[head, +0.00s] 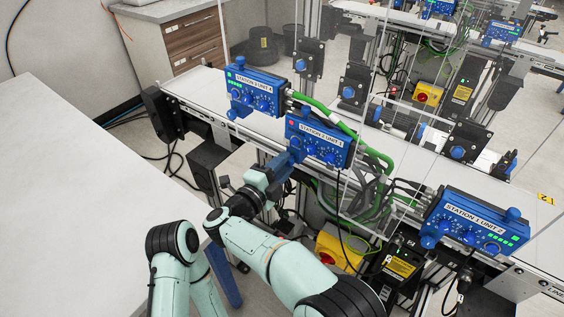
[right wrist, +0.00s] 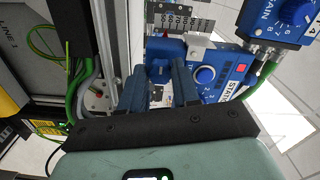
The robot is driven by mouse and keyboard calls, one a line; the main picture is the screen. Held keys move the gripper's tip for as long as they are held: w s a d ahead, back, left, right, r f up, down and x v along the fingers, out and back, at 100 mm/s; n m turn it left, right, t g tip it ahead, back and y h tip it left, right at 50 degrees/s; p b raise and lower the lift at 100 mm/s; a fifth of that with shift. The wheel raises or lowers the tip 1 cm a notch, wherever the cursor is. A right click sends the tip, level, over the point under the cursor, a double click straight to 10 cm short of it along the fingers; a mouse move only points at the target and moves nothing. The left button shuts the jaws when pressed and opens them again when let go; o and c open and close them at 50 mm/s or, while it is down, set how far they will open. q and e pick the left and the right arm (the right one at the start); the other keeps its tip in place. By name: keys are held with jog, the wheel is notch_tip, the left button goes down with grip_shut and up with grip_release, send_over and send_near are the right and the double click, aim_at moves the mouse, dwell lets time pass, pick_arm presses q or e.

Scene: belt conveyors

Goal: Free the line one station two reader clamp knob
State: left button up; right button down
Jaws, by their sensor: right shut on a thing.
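A blue reader unit (head: 322,143) with a white station label and a red light is mounted at the conveyor's near edge; its label is too small to read surely. My right gripper (head: 287,160) is at this unit's lower left corner. Its two blue fingers (right wrist: 163,88) are shut on a blue clamp knob (right wrist: 160,72), which is largely hidden between them. The unit's face (right wrist: 212,85), with a blue dial and red light, is just right of the fingers in the right wrist view.
Similar blue units with green lights stand at the left (head: 254,90) and right (head: 474,222) along the conveyor. Green cables (head: 345,128) run beside the middle unit. A yellow switch box (head: 338,247) sits below. A bare white table (head: 80,190) fills the left.

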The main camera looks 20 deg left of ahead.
jog(key=shift+w+r+n+p, duration=0.1)
jog(key=shift+r+n+p, duration=0.15)
jog(key=shift+n, duration=0.45)
jog(key=shift+f, duration=0.1)
jog(key=c, duration=0.8)
grip_release()
jog(key=shift+d, duration=0.1)
jog(key=shift+f, duration=0.1)
